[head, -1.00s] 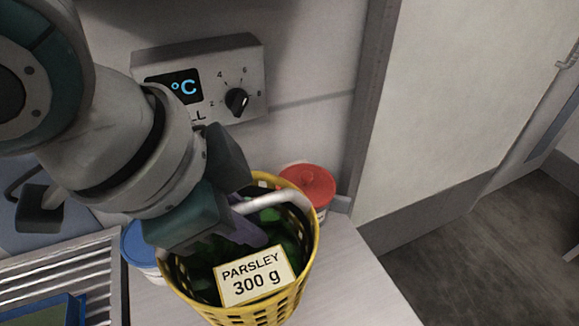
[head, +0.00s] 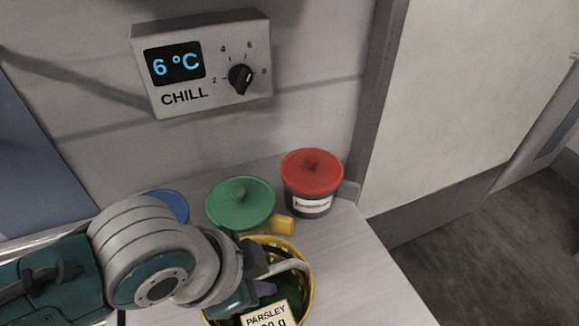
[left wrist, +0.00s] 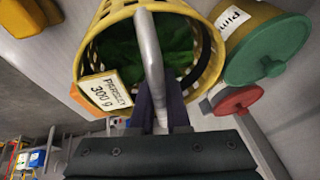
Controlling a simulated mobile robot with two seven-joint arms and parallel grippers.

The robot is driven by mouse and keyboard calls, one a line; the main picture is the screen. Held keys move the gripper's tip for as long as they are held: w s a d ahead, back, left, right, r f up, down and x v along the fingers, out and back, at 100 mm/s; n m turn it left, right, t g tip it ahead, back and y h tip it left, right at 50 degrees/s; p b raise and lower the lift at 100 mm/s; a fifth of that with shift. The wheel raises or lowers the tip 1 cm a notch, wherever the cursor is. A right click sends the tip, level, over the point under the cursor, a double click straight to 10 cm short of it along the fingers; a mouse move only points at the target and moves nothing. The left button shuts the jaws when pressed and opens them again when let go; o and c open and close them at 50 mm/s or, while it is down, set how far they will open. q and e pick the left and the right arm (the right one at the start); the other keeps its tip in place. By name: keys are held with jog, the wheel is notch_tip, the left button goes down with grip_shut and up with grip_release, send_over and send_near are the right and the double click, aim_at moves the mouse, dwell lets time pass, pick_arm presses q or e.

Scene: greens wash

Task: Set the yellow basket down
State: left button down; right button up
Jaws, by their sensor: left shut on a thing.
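The yellow basket (head: 305,265) holds dark green leaves and carries a white label reading PARSLEY 300 g. It is at the bottom of the head view, partly cut off by the frame edge. My left gripper (head: 258,272) is shut on its pale grey handle (head: 288,266). In the left wrist view the basket (left wrist: 211,60) hangs or stands just beyond the fingers (left wrist: 158,108), with the handle (left wrist: 150,50) between them. The basket's underside is hidden, so I cannot tell whether it touches the counter. My right gripper is not in view.
Behind the basket on the pale counter (head: 375,270) stand a green-lidded tub (head: 240,203) and a red-lidded tub (head: 312,172). A blue lid (head: 170,203) shows left of them. A chill control box (head: 202,65) is on the wall. The counter right of the basket is clear.

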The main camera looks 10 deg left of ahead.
pick_arm(q)
jog(key=shift+w, duration=0.1)
jog(key=c, duration=1.3)
grip_release()
jog(key=shift+f, duration=0.1)
jog(key=shift+c, duration=0.2)
jog(key=o, duration=0.4)
jog(key=shift+o, duration=0.2)
jog(key=s+a+r+n+p, duration=0.1)
jog(key=s+r+n+p, duration=0.1)
jog(key=s+r, duration=0.35)
jog(key=s+a+r+n+p, duration=0.1)
jog(key=s+a+r+p, duration=0.1)
jog(key=r, duration=0.6)
jog(key=s+a+r+n+y, duration=0.1)
jog(key=s+a+n+y, duration=0.1)
jog(key=s+a+n, duration=0.3)
jog(key=shift+s+a+r+n+g, duration=0.3)
jog(key=shift+s+a+r+n, duration=0.1)
jog(key=shift+a+n, duration=0.5)
